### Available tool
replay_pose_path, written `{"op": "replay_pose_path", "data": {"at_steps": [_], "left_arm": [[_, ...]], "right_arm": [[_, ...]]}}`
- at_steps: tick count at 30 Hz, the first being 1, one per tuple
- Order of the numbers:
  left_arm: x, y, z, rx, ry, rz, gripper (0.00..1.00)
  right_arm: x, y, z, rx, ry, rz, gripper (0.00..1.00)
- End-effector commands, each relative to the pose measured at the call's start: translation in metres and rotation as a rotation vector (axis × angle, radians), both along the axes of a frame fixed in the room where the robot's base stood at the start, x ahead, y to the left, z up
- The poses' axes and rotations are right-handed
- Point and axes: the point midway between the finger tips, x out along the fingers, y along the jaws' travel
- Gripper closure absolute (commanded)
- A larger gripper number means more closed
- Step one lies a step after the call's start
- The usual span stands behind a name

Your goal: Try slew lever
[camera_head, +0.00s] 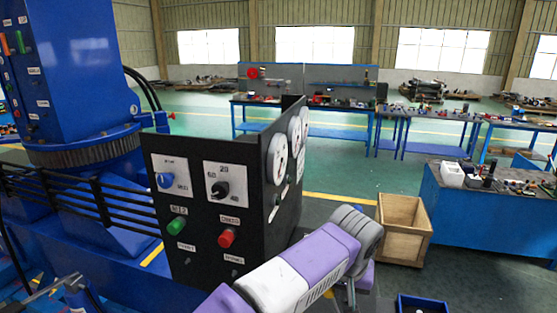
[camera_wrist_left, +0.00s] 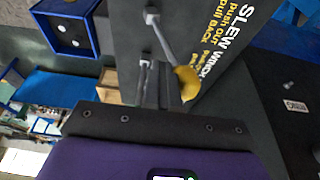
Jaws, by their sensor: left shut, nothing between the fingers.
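In the left wrist view, a lever with a thin metal rod and a yellow knob (camera_wrist_left: 187,83) stands out from a dark panel (camera_wrist_left: 190,40). The panel carries yellow and white lettering that reads SLEW and WINCH, with push out and pull back words. My left gripper (camera_wrist_left: 154,75) is shut and empty. Its fingers are close beside the yellow knob; whether they touch it I cannot tell. In the head view my purple and white left arm crosses the lower middle, and its fingertips are not clear there. The lever is not seen in the head view. My right gripper is not in view.
A black control box (camera_head: 212,250) with dials, a green button (camera_head: 176,226) and a red button (camera_head: 227,238) stands left of my arm. A blue crane base and black rails are at left. A wooden crate (camera_head: 402,230) and blue bench (camera_head: 480,210) stand right.

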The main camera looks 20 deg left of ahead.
Motion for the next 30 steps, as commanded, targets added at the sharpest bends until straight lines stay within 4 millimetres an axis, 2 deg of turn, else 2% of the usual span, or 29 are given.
{"op": "replay_pose_path", "data": {"at_steps": [11,14,18,21,26,30], "left_arm": [[0.001,0.001,0.0,0.004,-0.001,0.004,1.0],[0.001,-0.014,0.002,0.007,0.0,0.002,1.0],[0.001,-0.045,0.004,0.007,0.001,0.001,1.0],[0.001,-0.062,0.003,0.005,0.001,0.001,1.0],[0.001,-0.069,0.002,0.001,0.0,0.003,1.0],[0.0,-0.069,0.013,0.0,0.0,0.002,1.0]], "right_arm": [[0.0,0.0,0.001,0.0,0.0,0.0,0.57],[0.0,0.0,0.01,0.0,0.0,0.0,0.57],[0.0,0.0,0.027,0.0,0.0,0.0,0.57],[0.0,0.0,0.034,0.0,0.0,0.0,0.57],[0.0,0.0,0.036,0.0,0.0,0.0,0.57],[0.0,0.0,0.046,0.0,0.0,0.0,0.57]]}}
